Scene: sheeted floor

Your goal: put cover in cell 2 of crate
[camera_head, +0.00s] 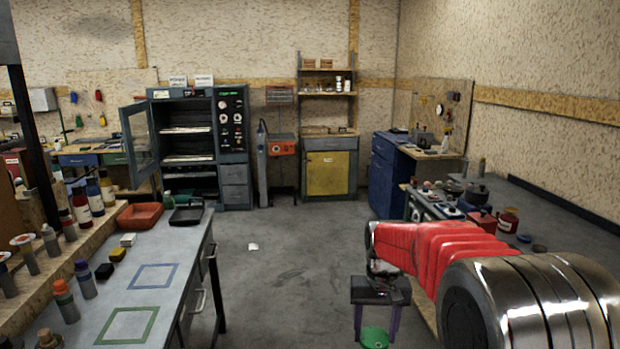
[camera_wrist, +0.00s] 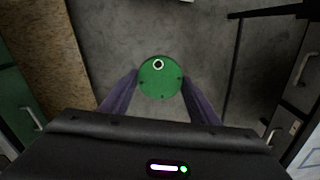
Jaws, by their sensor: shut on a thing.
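The cover (camera_wrist: 160,84) is a round green disc with a small white-ringed dark spot near its far edge and several dark dots. My gripper (camera_wrist: 160,76) is shut on it, with one purple finger at each side. In the head view my gripper (camera_head: 375,324) hangs over open floor right of the left bench, and the cover (camera_head: 375,338) shows low between its fingers. Floor shows around the cover in the wrist view. I cannot make out a crate with cells in either view.
The left bench (camera_head: 165,262) bears a blue square outline, a green one, a red tray (camera_head: 140,216), a black tray (camera_head: 187,214), small blocks and bottles. A cluttered counter (camera_head: 450,208) stands at the right. An oven-like cabinet (camera_head: 200,140) has its door open. The middle floor is largely clear.

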